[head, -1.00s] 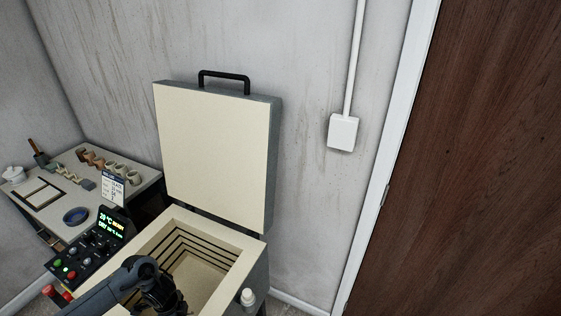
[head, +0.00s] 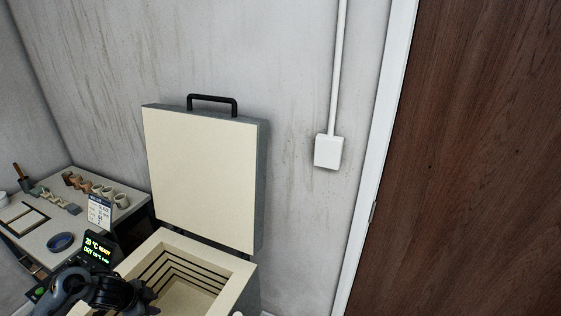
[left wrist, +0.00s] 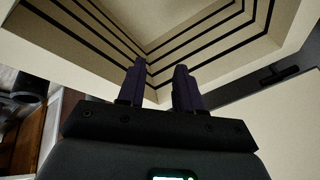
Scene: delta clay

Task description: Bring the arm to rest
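My left arm comes in at the bottom left of the head view. My left gripper (head: 150,292) is over the left side of the open kiln (head: 235,276), in front of its control panel. In the left wrist view the two dark fingers of my left gripper (left wrist: 160,78) stand apart with nothing between them. The kiln's grooved pale inner walls (left wrist: 185,25) lie beyond them. The kiln lid (head: 200,180) stands upright at the back with its black handle on top. My right gripper is in neither view.
A table (head: 35,240) at the left bears a blue dish (head: 60,242), a small sign (head: 99,212) and several small cups. The kiln's display (head: 98,250) is lit. A brown door (head: 480,160) and a white wall box (head: 328,151) are at the right.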

